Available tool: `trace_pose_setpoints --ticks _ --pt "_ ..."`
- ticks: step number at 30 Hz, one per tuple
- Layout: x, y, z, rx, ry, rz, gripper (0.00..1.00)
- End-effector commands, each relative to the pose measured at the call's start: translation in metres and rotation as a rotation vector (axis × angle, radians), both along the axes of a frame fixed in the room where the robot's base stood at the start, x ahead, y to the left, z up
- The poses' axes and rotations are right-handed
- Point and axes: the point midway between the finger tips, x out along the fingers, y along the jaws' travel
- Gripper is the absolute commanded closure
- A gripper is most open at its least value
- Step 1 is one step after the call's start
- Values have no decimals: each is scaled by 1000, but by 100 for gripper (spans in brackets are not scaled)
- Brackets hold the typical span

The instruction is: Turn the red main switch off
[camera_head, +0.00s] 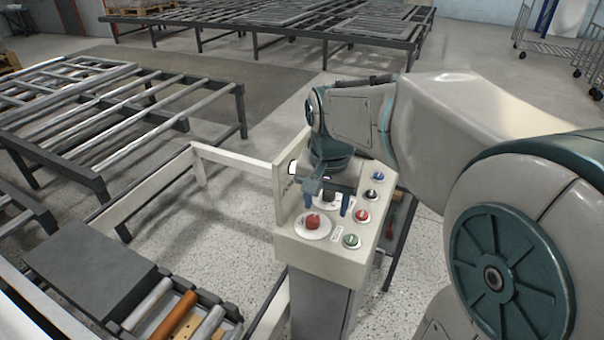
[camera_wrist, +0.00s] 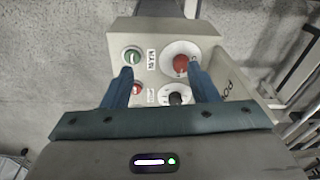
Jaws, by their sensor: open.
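The red main switch (camera_head: 313,222) is a red knob on a round white plate, at the near left of the control panel's top. In the wrist view the red knob (camera_wrist: 181,63) is just beyond the tip of the right finger, beside a label that seems to read MAIN. My gripper (camera_head: 327,205) is open and points down over the panel, behind the red knob. In the wrist view my gripper (camera_wrist: 159,74) has its blue fingers wide apart with nothing between them. I see no contact with the knob, and its setting is too small to read.
A red button (camera_head: 361,215), a green button (camera_head: 351,241), a black control (camera_head: 372,194) and a blue button (camera_head: 377,176) line the panel's right side. A black knob (camera_wrist: 176,98) sits close by the fingers. A roller conveyor (camera_head: 180,315) and white frame rails stand to the left.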

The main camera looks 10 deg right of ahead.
Motion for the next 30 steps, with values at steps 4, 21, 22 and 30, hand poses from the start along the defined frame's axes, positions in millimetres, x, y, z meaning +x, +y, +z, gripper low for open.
trace_pose_setpoints --ticks 4,21,22,30 --pt "49 1 5 20 54 -167 46" --pt "94 -4 -28 38 111 -372 46" --pt "94 -4 -35 38 113 -372 46" --pt "94 -4 -92 39 111 -371 46"
